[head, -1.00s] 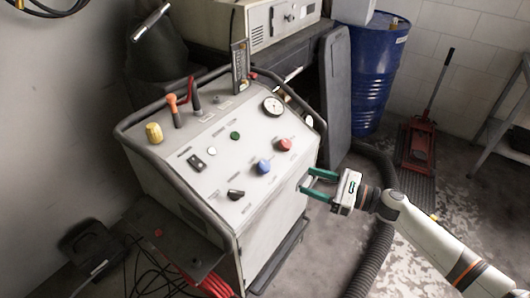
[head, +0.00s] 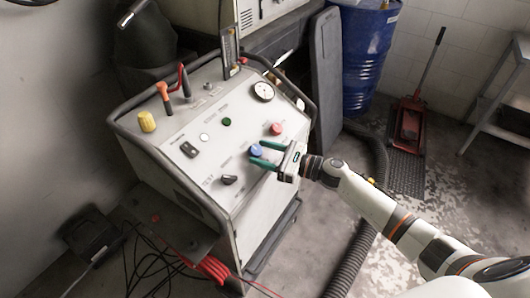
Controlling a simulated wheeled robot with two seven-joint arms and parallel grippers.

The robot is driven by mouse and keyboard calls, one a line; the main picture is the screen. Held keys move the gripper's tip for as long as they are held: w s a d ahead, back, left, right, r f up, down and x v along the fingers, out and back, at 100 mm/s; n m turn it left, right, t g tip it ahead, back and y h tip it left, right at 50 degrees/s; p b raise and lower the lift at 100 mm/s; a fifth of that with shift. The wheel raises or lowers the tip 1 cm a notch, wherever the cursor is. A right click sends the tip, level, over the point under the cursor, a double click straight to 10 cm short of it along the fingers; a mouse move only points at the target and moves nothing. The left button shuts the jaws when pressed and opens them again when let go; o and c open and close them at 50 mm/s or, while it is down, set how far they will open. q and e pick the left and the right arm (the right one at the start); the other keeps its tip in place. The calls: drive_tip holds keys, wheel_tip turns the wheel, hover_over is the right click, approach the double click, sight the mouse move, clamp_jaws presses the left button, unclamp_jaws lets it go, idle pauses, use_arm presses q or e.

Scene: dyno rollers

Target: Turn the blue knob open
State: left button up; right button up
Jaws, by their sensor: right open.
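The blue knob (head: 255,150) sits on the sloped white panel of the machine (head: 205,112), left of and below the red knob (head: 276,129). My right gripper (head: 256,153) reaches in from the right with its two green fingers apart. The fingertips are at the blue knob, one near its upper right side and one near its lower side. I cannot tell whether they touch it. My left gripper is out of view.
A black knob (head: 228,180), a black switch (head: 189,150), a green button (head: 227,122), a yellow knob (head: 147,121) and a gauge (head: 262,91) are on the same panel. A dark tube rail (head: 190,187) edges the panel. A blue drum (head: 371,50) stands behind.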

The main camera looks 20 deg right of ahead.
drive_tip(key=c, duration=1)
drive_tip(key=shift+o, duration=0.2)
